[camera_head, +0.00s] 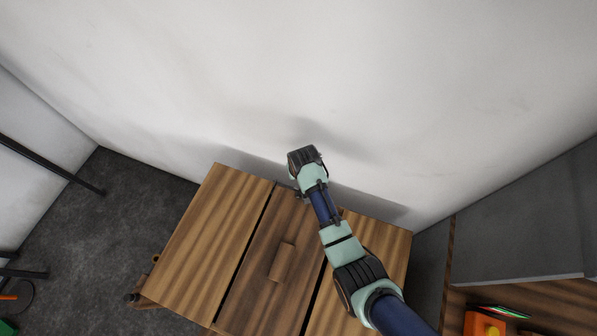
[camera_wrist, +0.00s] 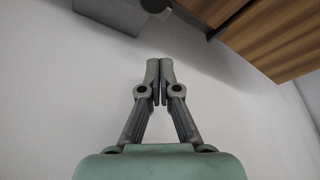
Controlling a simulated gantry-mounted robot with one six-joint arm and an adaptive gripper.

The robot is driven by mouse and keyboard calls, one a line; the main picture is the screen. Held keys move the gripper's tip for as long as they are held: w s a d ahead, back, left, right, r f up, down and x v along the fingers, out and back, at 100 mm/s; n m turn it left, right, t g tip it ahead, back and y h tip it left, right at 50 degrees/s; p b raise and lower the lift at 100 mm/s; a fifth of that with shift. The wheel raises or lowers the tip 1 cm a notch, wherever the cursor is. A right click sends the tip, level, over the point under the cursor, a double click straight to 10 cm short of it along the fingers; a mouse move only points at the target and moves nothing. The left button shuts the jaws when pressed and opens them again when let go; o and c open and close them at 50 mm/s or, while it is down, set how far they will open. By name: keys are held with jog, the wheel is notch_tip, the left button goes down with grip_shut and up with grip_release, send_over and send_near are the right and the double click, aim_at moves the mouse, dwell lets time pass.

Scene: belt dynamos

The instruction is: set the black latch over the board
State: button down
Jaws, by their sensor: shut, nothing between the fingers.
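My gripper (camera_wrist: 160,65) shows in the wrist view with its two grey fingers together and nothing between them. It is in front of the pale wall, clear of the wood. In the head view my arm reaches over the wooden top, and its end is by the wall; the fingers cannot be made out there. The board may be the darker middle plank (camera_head: 256,258), with a small wooden block (camera_head: 283,262) on it. I cannot identify the black latch for sure; a small dark piece (camera_head: 132,298) sits at the wooden top's left edge.
The wooden top (camera_head: 205,230) has lighter planks beside the dark one, with narrow gaps. The white wall (camera_head: 200,70) is close behind. In the wrist view a grey box-like shape (camera_wrist: 110,14) and wood (camera_wrist: 268,38) lie at the top. An orange object (camera_head: 483,324) is at lower right.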

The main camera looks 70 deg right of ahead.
jog(key=shift+s+a+f, duration=0.45)
jog(key=shift+a+f, duration=0.15)
jog(key=shift+f, duration=0.15)
jog(key=shift+s+a+f, duration=0.4)
jog(key=shift+a+f, duration=0.2)
jog(key=shift+f, duration=0.15)
jog(key=shift+r+p, duration=0.1)
jog(key=shift+p, duration=0.35)
